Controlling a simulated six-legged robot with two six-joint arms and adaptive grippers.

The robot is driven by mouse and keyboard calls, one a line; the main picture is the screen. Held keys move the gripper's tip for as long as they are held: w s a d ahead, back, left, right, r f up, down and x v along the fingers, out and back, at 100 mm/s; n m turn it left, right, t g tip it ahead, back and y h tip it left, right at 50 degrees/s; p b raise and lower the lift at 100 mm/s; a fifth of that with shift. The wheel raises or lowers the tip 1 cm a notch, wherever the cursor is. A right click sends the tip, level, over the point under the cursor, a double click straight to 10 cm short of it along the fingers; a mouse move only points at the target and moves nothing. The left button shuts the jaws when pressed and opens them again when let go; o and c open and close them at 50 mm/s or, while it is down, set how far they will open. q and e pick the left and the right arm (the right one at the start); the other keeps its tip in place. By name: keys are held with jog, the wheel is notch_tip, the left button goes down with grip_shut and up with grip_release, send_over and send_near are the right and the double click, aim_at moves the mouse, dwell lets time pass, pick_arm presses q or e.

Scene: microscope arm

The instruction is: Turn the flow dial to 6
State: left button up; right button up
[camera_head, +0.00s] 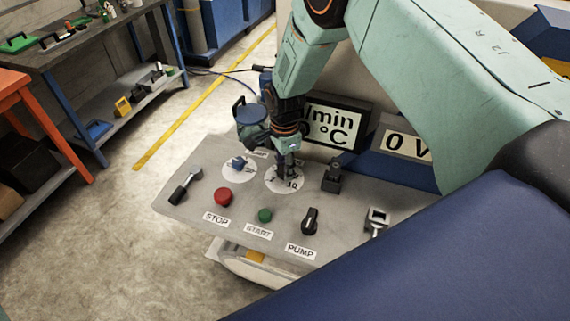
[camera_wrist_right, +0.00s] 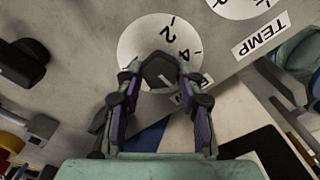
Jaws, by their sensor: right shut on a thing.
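The flow dial is a dark knob (camera_wrist_right: 160,70) on a round white scale plate (camera_wrist_right: 135,42) on the grey control panel (camera_head: 190,197). The right wrist view shows the numbers 2 and 4 on the plate. A short pale mark shows on the knob, but I cannot tell which number it points to. My right gripper (camera_head: 288,166) reaches down over this dial, its fingers (camera_wrist_right: 160,76) shut on the knob from both sides. In the head view the gripper hides the knob and part of the scale plate (camera_head: 284,187). My left gripper is not in view.
The TEMP dial with a blue knob (camera_head: 238,163) is close at left. Displays (camera_head: 333,125) stand behind.

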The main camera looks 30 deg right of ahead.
jog(key=shift+s+a+f, duration=0.1)
dwell(0.3)
jog(key=o, duration=1.2)
jog(key=shift+r, duration=0.4)
notch_tip(320, 180, up, 11)
jog(key=shift+r, duration=0.2)
